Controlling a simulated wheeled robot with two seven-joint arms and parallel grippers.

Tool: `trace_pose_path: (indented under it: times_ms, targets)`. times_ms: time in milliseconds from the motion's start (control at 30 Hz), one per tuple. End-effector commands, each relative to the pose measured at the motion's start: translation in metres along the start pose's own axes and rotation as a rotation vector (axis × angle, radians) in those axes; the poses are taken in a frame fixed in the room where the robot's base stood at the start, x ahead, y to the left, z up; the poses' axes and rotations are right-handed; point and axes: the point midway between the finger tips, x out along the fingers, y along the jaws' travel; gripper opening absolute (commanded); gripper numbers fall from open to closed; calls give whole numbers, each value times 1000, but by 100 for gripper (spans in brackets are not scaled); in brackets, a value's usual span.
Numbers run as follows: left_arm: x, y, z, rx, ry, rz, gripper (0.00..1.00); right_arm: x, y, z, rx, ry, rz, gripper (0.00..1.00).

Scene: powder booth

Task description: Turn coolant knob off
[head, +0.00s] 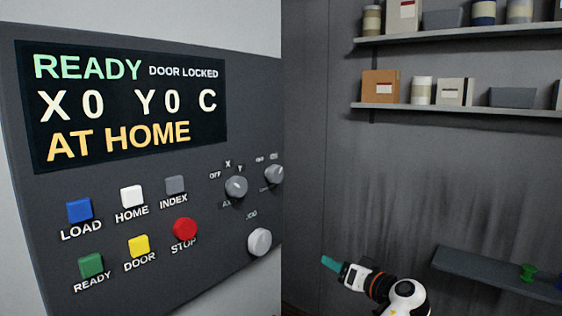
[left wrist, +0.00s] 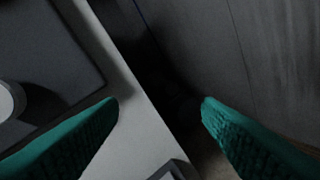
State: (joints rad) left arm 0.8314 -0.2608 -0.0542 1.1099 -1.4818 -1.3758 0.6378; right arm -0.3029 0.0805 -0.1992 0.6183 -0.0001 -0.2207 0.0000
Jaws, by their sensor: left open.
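The dark control panel (head: 100,190) fills the left of the head view. A small grey knob (head: 274,174) sits at its right edge; its label is too small to read surely, so I cannot confirm it is the coolant knob. Left of it is another grey knob (head: 236,187), marked OFF, X, Y. A larger pale knob (head: 260,241) labelled JOG is below. My left gripper (head: 330,263) is right of the panel, apart from the knobs. In the left wrist view its teal fingers (left wrist: 160,104) are spread with nothing held. A round pale knob (left wrist: 8,101) is cut off at that view's left edge. My right gripper is not in view.
The panel's display (head: 130,105) reads READY, DOOR LOCKED, AT HOME. Coloured buttons, including a red STOP button (head: 185,229), sit left of the knobs. Loaded wall shelves (head: 455,108) are at the upper right. A lower shelf (head: 480,268) holds a green object (head: 527,272).

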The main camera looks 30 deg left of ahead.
Motion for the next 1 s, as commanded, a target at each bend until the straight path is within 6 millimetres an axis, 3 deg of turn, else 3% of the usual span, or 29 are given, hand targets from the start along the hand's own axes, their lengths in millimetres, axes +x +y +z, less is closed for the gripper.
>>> trace_pose_path:
  times_ms: [33, 100, 200, 300, 400, 533, 1000]
  targets:
    - [-12, 38, 50, -104, -16, 78, 59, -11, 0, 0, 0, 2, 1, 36]
    - [-27, 81, 91, -227, -27, 179, 59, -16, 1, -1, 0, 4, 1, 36]
    - [-46, 131, 129, -369, -34, 292, 59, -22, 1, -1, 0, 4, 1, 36]
    - [-59, 161, 147, -459, -36, 361, 59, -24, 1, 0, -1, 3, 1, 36]
    - [-62, 175, 154, -498, -34, 393, 59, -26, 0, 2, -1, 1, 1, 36]
    - [-50, 183, 155, -503, -33, 400, 59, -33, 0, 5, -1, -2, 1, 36]
    - [30, 215, 150, -497, -36, 397, 59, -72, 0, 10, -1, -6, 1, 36]
